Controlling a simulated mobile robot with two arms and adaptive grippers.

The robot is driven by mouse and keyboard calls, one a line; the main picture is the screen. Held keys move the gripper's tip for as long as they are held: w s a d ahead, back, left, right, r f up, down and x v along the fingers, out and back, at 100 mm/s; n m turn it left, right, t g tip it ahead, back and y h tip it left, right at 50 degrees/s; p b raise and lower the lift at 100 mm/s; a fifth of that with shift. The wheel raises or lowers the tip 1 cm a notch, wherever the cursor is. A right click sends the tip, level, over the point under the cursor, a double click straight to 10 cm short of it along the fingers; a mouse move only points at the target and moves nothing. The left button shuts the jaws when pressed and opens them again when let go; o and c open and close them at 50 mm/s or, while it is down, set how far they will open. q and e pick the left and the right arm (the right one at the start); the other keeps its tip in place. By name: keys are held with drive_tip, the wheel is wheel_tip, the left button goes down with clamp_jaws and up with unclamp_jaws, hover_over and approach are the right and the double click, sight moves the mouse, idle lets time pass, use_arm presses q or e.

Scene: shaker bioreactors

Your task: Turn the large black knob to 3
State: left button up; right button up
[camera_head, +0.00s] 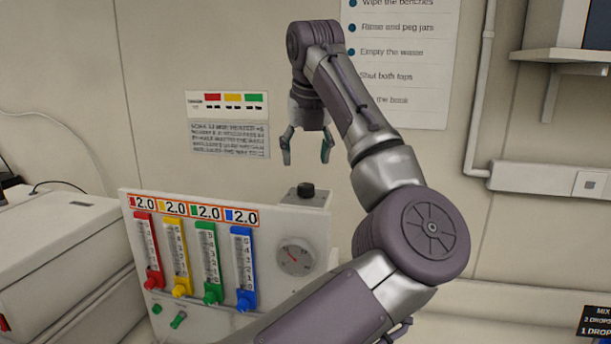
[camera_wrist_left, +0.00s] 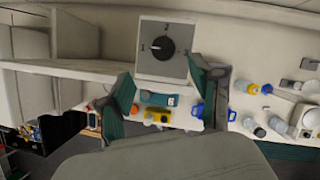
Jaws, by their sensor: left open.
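The black knob (camera_head: 306,190) stands on a grey plate on top of the white panel unit, near its back right. My right gripper is not in view.
The unit's front (camera_head: 318,235) carries red, yellow, green and blue flow tubes with 2.0 displays, and a round gauge (camera_head: 295,257). A white box (camera_head: 60,245) stands at left. A label (camera_head: 228,138) is on the wall behind. The air around the knob looks clear.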

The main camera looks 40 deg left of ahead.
sight(306, 185)
use_arm(q)
drive_tip(key=x, duration=0.2)
drive_tip(key=p+x, duration=0.1)
drive_tip(key=x, duration=0.1)
drive_tip(key=shift+w+r, duration=0.1)
drive_tip(key=shift+w, duration=0.2)
drive_tip(key=x, duration=0.1)
drive_tip(key=p+x, duration=0.1)
drive_tip(key=x, duration=0.1)
drive_tip(key=shift+w+f, duration=0.2)
drive_tip(key=shift+w, duration=0.05)
drive_tip(key=shift+s+a+f, duration=0.1)
drive_tip(key=shift+f, duration=0.2)
drive_tip(key=shift+c, duration=0.4)
drive_tip(key=c, duration=1.1)
drive_tip(key=shift+o, duration=0.2)
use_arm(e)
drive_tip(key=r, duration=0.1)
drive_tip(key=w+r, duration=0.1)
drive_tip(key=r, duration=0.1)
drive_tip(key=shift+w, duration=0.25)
